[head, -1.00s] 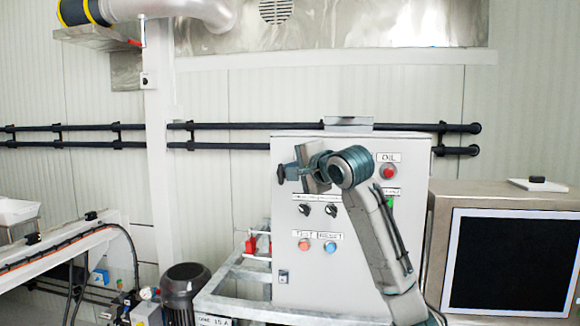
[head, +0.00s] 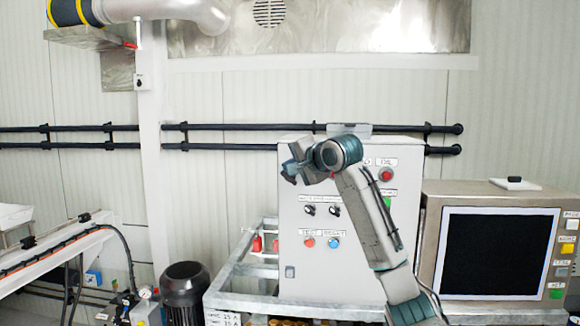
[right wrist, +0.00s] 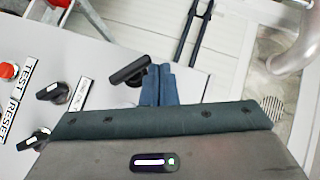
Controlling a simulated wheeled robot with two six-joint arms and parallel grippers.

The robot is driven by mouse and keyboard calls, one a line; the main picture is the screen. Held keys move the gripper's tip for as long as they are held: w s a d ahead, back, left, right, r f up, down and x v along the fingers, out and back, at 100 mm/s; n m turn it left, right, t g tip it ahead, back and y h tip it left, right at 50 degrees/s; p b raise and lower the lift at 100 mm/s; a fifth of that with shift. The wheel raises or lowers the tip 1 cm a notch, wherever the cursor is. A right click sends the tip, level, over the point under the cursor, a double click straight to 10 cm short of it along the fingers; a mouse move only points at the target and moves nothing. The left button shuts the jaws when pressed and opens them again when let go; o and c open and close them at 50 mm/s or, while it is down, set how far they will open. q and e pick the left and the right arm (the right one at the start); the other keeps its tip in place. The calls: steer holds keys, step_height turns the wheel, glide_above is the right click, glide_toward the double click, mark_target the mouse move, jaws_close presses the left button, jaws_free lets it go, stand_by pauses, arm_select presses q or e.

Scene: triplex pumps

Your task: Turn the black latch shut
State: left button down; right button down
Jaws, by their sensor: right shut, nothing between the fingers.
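The black latch (right wrist: 130,70) is a short black bar handle on the pale grey control box, near the box's edge in the right wrist view. It sits tilted there. In the head view it is at the box's upper left edge, hard to separate from my gripper. My right gripper (head: 297,170) is at that edge, its arm reaching across the front of the box. In the right wrist view its fingers (right wrist: 159,86) are shut and empty, close beside the latch. I cannot tell whether they touch it. My left gripper is out of view.
The control box (head: 345,270) also carries two black selector knobs (head: 309,210), an orange-red button (head: 309,242), a blue button (head: 334,242) and a red OIL button (head: 386,174). A monitor (head: 500,250) stands to the right. Black rails (head: 230,127) run along the wall behind.

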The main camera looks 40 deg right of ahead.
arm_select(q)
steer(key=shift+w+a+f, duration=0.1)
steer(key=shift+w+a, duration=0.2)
arm_select(e)
steer(key=shift+w+a+f, duration=0.1)
steer(key=shift+w+a, duration=0.4)
steer(key=shift+w, duration=0.15)
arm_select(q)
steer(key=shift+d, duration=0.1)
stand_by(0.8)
